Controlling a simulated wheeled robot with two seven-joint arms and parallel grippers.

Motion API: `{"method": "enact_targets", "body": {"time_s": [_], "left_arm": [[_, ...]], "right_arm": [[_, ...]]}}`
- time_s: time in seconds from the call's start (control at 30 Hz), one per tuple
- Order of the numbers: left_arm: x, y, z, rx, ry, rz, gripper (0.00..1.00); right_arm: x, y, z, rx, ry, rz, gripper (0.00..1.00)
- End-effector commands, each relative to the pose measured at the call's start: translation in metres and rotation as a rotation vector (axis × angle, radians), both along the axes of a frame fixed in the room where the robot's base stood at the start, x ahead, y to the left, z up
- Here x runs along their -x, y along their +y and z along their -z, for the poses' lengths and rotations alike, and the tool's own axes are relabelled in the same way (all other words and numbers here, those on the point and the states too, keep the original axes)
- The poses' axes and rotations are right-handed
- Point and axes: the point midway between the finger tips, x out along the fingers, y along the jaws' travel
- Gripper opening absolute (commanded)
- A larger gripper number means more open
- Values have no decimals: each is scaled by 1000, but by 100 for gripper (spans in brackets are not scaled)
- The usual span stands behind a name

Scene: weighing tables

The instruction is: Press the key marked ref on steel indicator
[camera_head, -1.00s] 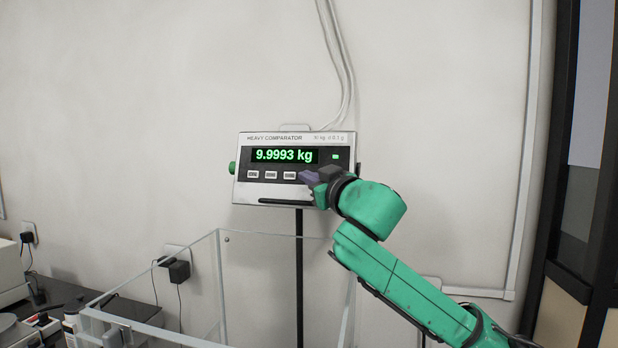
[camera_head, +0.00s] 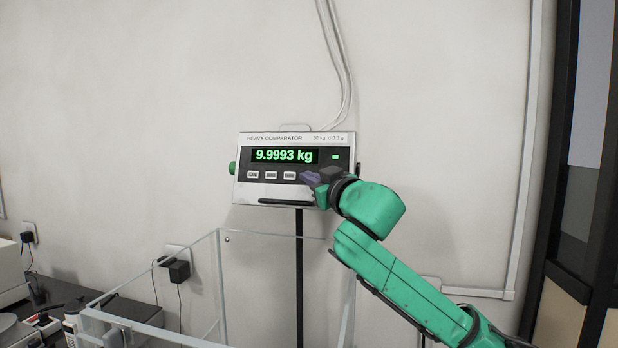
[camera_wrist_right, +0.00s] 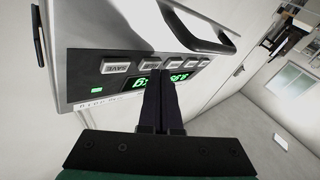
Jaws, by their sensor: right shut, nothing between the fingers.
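The steel indicator (camera_head: 245,140) is a wall-side box headed HEAVY COMPARATOR, with a green display (camera_head: 284,156) reading 9.9993 kg. A row of pale keys (camera_head: 271,175) runs below the display; their marks are too small to read in the head view. My right gripper (camera_head: 305,177) is shut and empty, its dark fingertips at the right part of the key row, hiding keys there. In the right wrist view the fingertips (camera_wrist_right: 162,72) are close to the row, beside the key marked SAVE (camera_wrist_right: 115,67). Whether they touch a key, and which key is ref, I cannot tell. My left gripper is out of view.
The indicator stands on a black post (camera_head: 299,270). A clear-walled box (camera_head: 218,275) is below it. Cables (camera_head: 340,65) run up the wall behind. Black plugs (camera_head: 178,270) and bench items are at lower left. The wall left of the indicator is clear.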

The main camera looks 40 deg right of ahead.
Motion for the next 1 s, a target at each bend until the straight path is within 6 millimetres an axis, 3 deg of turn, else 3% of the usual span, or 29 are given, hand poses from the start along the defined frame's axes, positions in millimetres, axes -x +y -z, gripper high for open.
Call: {"method": "enact_targets", "body": {"time_s": [0.77, 1.0], "left_arm": [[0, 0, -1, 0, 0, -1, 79], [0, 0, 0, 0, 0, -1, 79]], "right_arm": [[-4, -5, 2, 0, 1, 0, 0], [0, 1, 0, 0, 0, -1, 0]]}}
